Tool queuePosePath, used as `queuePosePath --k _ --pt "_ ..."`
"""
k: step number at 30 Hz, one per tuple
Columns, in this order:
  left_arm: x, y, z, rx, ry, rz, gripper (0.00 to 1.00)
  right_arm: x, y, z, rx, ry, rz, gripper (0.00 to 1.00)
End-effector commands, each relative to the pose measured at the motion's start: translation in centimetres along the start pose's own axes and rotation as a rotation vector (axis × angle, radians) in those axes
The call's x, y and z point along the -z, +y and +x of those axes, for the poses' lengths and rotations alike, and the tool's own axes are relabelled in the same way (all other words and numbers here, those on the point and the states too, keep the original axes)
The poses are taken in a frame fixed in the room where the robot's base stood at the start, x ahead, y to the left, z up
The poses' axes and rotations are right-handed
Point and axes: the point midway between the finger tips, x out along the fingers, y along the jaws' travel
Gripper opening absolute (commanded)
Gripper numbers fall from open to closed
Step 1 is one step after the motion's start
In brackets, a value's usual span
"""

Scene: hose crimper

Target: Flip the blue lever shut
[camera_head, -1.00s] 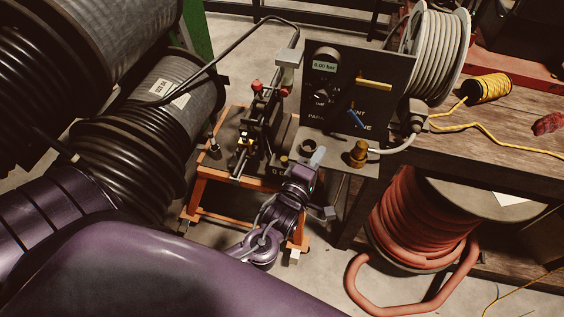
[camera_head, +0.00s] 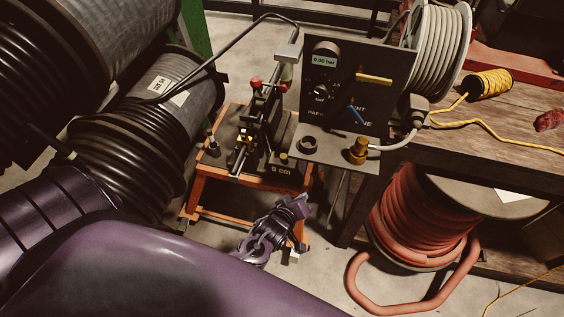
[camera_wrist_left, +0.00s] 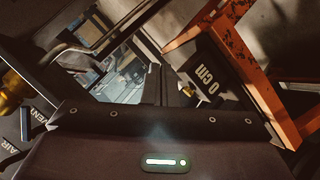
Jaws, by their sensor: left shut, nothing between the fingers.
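The blue lever (camera_head: 357,115) sits low on the dark upright panel (camera_head: 340,85) and slants down to the right. It also shows at the left edge of the wrist view (camera_wrist_left: 24,123). My left gripper (camera_head: 299,203) is shut and empty, in front of and below the panel, apart from the lever. Its fingertips are small and hard to make out in the head view. My right gripper is not in view.
A yellow lever (camera_head: 374,79) lies level above the blue one. A gauge (camera_head: 325,60) appears to read 0.00 bar. A brass fitting (camera_head: 358,150) stands on the shelf below. An orange-framed stand (camera_head: 200,190) is left; a red hose reel (camera_head: 420,225) is right.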

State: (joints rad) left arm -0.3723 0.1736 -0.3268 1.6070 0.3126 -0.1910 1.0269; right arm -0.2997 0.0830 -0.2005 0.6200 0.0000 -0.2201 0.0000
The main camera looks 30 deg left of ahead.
Motion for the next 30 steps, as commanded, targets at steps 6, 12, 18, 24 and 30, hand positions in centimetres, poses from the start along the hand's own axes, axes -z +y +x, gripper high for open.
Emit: queuePosePath --k 6,12,18,24,30 --pt "-2.5 -3.8 0.7 0.059 -0.052 0.105 0.00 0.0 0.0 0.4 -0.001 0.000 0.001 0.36" --pt "-4.7 -7.2 1.0 0.108 -0.105 0.201 0.00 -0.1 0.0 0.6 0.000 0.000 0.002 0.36" --pt "-6.8 -10.3 1.0 0.150 -0.160 0.287 0.00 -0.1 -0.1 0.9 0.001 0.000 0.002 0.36" --pt "-8.1 -12.4 0.9 0.176 -0.200 0.346 0.00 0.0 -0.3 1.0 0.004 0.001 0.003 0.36" --pt "-8.6 -13.2 0.8 0.185 -0.215 0.369 0.00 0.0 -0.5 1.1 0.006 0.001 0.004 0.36"
